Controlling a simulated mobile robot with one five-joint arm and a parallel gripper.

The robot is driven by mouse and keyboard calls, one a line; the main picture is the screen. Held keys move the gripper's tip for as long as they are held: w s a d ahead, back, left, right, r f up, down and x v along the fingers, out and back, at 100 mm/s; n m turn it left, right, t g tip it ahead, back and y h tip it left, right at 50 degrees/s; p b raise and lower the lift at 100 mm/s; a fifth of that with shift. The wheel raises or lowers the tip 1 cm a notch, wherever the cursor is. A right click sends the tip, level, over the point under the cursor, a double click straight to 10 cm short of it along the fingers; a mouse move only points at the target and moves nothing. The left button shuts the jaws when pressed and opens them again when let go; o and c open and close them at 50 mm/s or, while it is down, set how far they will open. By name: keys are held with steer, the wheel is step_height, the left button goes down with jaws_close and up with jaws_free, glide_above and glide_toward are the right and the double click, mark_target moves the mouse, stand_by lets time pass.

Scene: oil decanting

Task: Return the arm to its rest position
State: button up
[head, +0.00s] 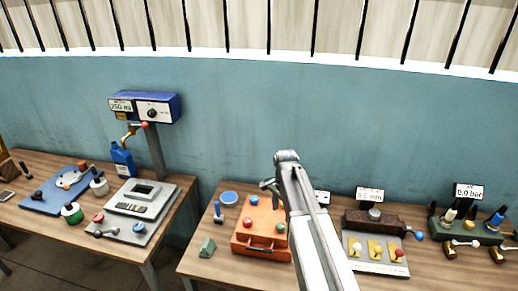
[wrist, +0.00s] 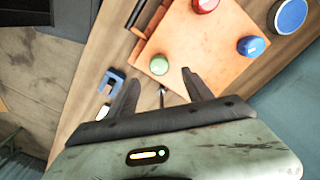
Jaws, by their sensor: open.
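My gripper (wrist: 157,92) is open in the wrist view, its two dark fingers spread with nothing held between them. Beyond the fingers lies the orange box (wrist: 180,40), with red, green and blue knobs on it. In the head view my gripper (head: 268,186) is small and partly hidden by my arm, which reaches up over the right-hand bench. The gripper appears above the orange box (head: 245,243), whose right side my arm covers. I cannot tell the exact height between them.
A blue dispenser (head: 160,108) on a post and a blue bottle (head: 122,160) stand at the left bench. A brown device (head: 372,228) with a grey plate is right of my arm. A green block (head: 207,247) lies near the front edge. A gap separates the benches.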

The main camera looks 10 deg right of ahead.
steer(key=s+f+n+b, duration=1)
steer(key=s+n, duration=0.2)
steer(key=s, duration=0.2)
steer(key=shift+s+a+f, duration=0.25)
steer(key=shift+a+f, duration=0.05)
steer(key=shift+f, duration=0.1)
